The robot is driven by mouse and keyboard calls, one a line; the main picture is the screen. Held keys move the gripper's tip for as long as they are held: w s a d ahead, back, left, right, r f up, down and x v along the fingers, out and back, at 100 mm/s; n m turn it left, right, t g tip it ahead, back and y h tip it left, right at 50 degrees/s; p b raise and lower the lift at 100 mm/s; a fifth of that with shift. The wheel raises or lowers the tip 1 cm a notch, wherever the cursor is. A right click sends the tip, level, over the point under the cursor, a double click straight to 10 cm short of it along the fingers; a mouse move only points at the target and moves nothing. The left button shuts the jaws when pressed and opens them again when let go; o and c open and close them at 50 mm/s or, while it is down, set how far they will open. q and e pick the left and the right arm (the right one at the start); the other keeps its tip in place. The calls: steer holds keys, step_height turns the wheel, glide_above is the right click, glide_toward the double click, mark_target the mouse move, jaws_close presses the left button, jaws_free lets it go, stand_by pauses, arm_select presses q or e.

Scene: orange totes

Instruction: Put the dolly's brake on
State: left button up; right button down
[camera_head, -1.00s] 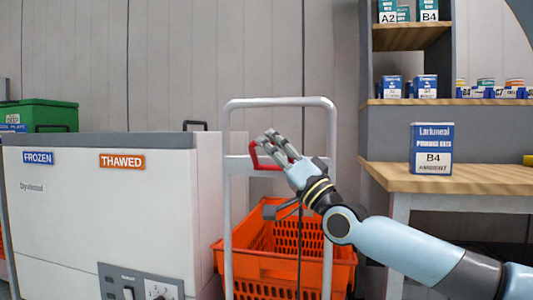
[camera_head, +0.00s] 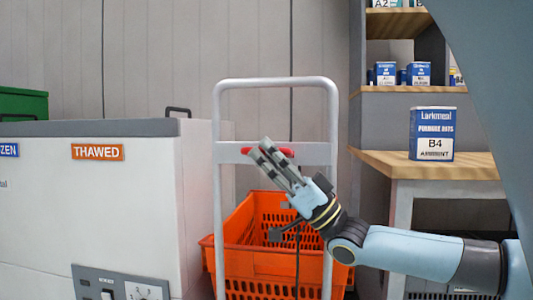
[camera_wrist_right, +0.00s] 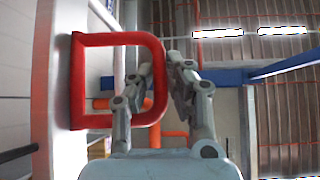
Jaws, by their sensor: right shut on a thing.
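The dolly's white tubular handle frame (camera_head: 218,190) stands upright in the middle of the head view. A red loop-shaped brake handle (camera_head: 287,151) sits at its crossbar, partly covered by my fingers. In the right wrist view the red loop (camera_wrist_right: 77,85) projects from a pale upright. My right gripper (camera_head: 262,150) is at the crossbar, shut on the red handle. In the wrist view its fingers (camera_wrist_right: 160,85) stand either side of the loop's right-hand bar. My left gripper is not in view.
An orange tote (camera_head: 270,262) is behind the frame, low down. A white freezer cabinet (camera_head: 95,205) with a THAWED label stands at left. A wooden-topped bench (camera_head: 465,168) with a blue B4 box (camera_head: 432,134) stands at right, with shelves behind.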

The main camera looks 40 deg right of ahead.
steer(key=shift+f, duration=0.2)
stand_by(0.3)
steer(key=c, duration=1.3)
jaws_free()
steer(key=shift+s, duration=0.1)
steer(key=v, duration=1.2)
